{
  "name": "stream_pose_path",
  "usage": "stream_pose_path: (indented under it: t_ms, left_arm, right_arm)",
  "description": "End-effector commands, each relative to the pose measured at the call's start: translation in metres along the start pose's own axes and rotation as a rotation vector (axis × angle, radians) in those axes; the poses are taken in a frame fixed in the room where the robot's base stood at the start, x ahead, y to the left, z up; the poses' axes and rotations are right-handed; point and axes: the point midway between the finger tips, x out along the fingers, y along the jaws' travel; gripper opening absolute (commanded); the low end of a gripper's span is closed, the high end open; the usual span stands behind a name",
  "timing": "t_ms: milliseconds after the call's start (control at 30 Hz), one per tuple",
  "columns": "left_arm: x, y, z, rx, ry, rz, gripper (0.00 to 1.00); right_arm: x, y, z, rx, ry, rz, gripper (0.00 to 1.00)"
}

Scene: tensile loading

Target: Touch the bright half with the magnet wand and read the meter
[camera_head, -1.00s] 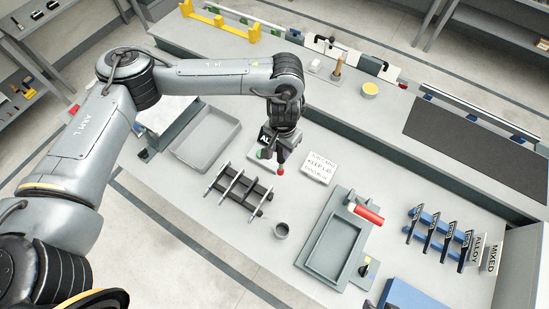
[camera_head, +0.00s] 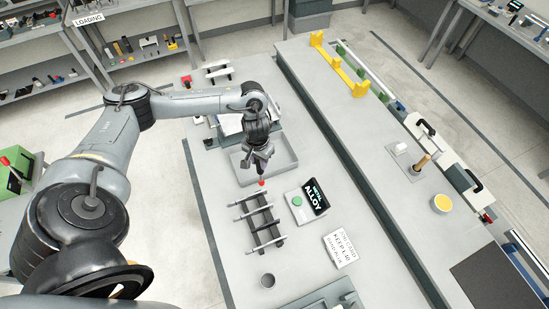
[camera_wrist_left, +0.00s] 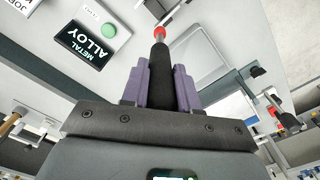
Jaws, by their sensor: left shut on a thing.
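My left gripper (camera_head: 262,152) is shut on the magnet wand, a black rod with a red tip (camera_head: 262,183). The wrist view shows the wand (camera_wrist_left: 159,70) between the purple jaws (camera_wrist_left: 161,88). In the head view the red tip shows just beyond the far end of a dark rack (camera_head: 266,226) with silvery bars across it; I cannot tell whether it touches anything. I cannot single out the bright half. The meter (camera_head: 316,197) lies right of the rack, its black display reading "METAL ALLOY"; it also shows in the wrist view (camera_wrist_left: 88,42). My right gripper is not in view.
A grey tray (camera_head: 286,142) lies beyond the wand. A green button (camera_head: 297,201) is beside the meter. A lettered white sign (camera_head: 341,248) and a small grey cup (camera_head: 267,281) stand nearer. A raised ledge (camera_head: 340,150) runs along the right.

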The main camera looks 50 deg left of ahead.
Motion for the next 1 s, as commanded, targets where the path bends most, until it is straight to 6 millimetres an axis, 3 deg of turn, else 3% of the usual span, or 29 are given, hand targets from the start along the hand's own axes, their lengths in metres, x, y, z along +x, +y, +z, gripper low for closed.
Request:
stream_pose_path:
  t_ms: [200, 467, 1000]
  left_arm:
    - [0.011, -0.013, 0.016, -0.006, -0.001, 0.000, 0.00]
    - [0.022, -0.013, 0.018, -0.006, 0.001, 0.003, 0.00]
    - [0.061, -0.013, 0.018, -0.006, 0.001, 0.002, 0.00]
  right_arm:
    - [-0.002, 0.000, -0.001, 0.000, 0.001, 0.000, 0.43]
    - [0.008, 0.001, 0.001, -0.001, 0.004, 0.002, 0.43]
    - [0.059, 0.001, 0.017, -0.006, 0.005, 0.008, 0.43]
